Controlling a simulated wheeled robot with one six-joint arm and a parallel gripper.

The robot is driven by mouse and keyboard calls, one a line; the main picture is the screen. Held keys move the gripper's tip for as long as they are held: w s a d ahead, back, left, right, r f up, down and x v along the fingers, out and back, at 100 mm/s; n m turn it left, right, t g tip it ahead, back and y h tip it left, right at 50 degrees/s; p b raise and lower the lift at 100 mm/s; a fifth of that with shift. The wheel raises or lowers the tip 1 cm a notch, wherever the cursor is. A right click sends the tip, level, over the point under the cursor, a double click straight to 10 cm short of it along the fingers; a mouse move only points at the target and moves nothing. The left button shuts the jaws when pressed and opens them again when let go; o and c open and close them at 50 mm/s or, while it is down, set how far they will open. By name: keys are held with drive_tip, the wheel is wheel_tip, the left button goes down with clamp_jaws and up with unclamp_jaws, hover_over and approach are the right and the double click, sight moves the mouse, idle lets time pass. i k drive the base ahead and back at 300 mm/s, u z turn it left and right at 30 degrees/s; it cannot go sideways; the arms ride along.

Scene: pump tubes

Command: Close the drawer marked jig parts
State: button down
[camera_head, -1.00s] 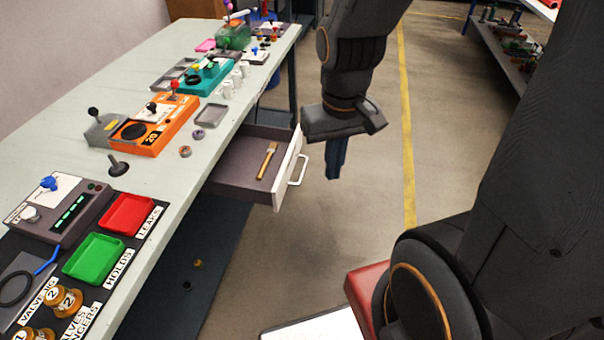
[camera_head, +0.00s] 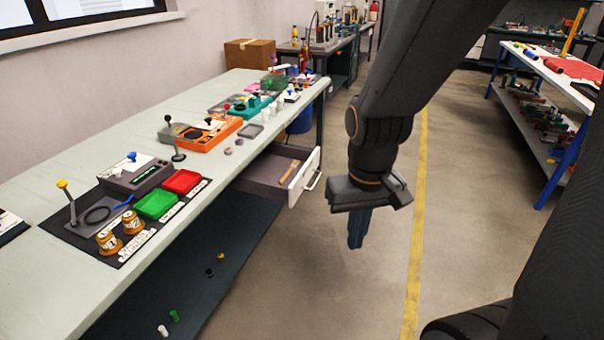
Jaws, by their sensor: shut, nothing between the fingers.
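The drawer (camera_head: 263,184) is pulled out from under the right edge of the long workbench. A brush with a wooden handle lies inside it. Its pale front panel (camera_head: 306,175) carries a white handle (camera_head: 314,181) on the outer face. Any marking on the front is not readable from here. My gripper (camera_head: 356,243) points down over the floor, to the right of the drawer front and apart from it. Its blue fingers are together and hold nothing.
The workbench (camera_head: 60,160) carries an orange device (camera_head: 216,132), a red tray (camera_head: 182,181), a green tray (camera_head: 157,204) and other parts. Small parts lie on the lower shelf (camera_head: 225,255). The floor right of the drawer is clear up to a loaded rack (camera_head: 540,120).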

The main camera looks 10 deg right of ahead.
sight(262, 177)
drive_tip(key=u, duration=0.5)
drive_tip(key=i, duration=1.25)
drive_tip(key=z, duration=0.45)
